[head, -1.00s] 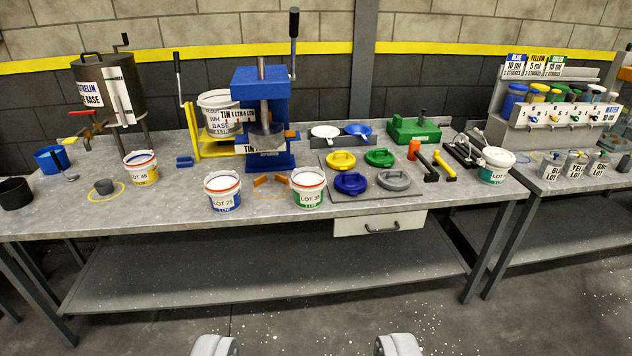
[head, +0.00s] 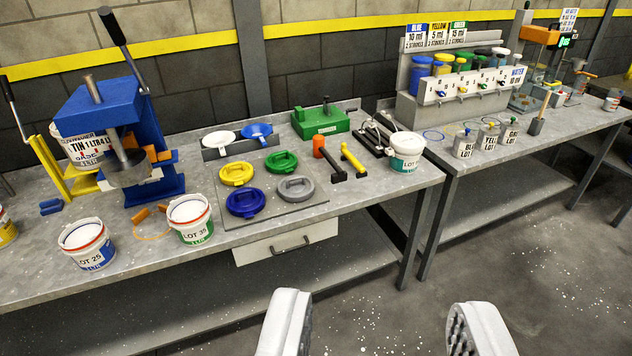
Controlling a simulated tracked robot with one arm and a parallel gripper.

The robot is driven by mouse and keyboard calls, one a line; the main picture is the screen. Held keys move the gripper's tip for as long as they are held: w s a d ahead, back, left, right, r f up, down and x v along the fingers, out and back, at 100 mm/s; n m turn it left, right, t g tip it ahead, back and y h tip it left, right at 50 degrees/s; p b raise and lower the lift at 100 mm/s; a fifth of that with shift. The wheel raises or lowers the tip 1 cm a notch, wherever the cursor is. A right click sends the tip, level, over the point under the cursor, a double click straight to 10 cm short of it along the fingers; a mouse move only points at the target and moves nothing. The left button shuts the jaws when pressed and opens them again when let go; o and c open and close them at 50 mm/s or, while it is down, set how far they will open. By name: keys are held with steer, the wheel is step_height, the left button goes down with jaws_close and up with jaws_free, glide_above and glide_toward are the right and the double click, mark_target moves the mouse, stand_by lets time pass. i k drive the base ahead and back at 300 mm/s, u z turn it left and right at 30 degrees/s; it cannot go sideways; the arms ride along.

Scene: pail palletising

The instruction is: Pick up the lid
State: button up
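Several lids lie on a grey mat (head: 308,209) on the workbench: a yellow lid (head: 236,174), a green lid (head: 282,162), a blue lid (head: 246,203) and a grey lid (head: 296,188). Behind them a white round lid (head: 219,138) and a blue round lid (head: 257,131) rest at a grey rack. The frames do not show which lid the task means. My gripper (head: 382,330) is at the bottom of the head view, its two pale fingers wide apart with nothing between them. It is in front of the bench, apart from every lid.
Open pails LOT 25 (head: 87,244) and LOT 35 (head: 190,218) stand left of the mat. A blue press (head: 130,140) stands behind them. The floor in front is clear.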

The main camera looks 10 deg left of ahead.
mark_target(245, 203)
steer(key=z, duration=0.45)
steer(key=i, duration=1.7)
steer(key=u, duration=0.5)
steer(key=i, duration=0.9)
steer(key=u, duration=0.45)
